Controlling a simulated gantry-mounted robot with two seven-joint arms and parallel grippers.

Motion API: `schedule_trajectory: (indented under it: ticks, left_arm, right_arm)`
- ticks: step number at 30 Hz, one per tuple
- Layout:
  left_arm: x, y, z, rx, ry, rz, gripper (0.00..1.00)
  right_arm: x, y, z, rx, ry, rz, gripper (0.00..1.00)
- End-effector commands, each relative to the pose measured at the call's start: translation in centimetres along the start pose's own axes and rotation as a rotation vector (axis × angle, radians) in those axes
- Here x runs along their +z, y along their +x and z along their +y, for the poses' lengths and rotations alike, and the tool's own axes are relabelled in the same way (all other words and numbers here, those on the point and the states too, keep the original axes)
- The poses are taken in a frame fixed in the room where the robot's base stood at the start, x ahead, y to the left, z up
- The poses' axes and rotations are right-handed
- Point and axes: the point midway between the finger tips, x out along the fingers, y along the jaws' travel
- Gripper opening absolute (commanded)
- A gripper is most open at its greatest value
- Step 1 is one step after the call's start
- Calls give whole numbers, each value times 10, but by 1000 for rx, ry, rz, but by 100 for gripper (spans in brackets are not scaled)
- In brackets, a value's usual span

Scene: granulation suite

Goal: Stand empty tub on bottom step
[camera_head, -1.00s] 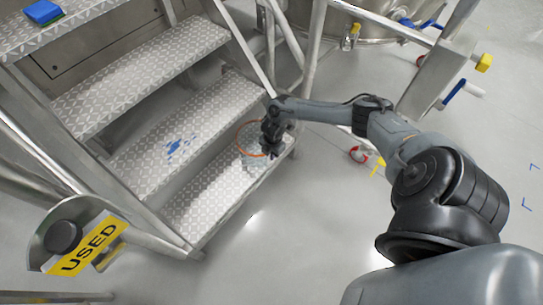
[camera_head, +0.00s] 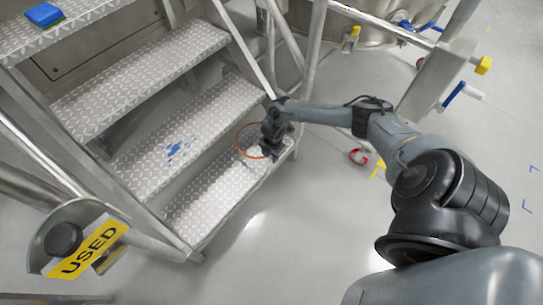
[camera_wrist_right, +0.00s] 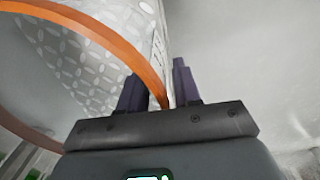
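The tub (camera_head: 238,136) is clear with an orange rim and is hard to see against the metal. It is over the far right end of the bottom step (camera_head: 205,207); I cannot tell whether its base touches the tread. My right gripper (camera_head: 276,153) is at the tub's right side. In the right wrist view, the orange rim (camera_wrist_right: 128,52) runs down between the two dark fingers of the right gripper (camera_wrist_right: 160,88), which are close together on it. The tub's lower part is partly hidden by the gripper. My left gripper is out of view.
The second step (camera_head: 205,125) has blue marks (camera_head: 177,151). A blue-green block (camera_head: 44,14) lies on the top step. The stair frame stands close to my right arm. Open floor lies in front of the stairs.

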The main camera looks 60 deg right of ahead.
Motion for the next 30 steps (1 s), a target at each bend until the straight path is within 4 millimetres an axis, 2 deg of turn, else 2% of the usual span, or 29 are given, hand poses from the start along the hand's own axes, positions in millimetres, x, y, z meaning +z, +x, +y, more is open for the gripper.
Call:
schedule_trajectory:
  ticks: [15,19,23,26,29,30]
  left_arm:
    - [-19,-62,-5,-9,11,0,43]
    - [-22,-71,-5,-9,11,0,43]
    - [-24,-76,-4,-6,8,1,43]
    - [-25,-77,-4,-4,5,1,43]
    - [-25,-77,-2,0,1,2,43]
    - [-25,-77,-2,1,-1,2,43]
  right_arm:
    - [0,-90,1,2,-1,0,33]
    - [0,-106,0,1,-1,0,33]
    - [-4,-113,0,4,-5,3,33]
    - [-24,-109,-2,25,-20,16,33]
    - [-70,-98,-7,77,-42,48,33]
    - [-96,-94,-10,109,-46,68,33]
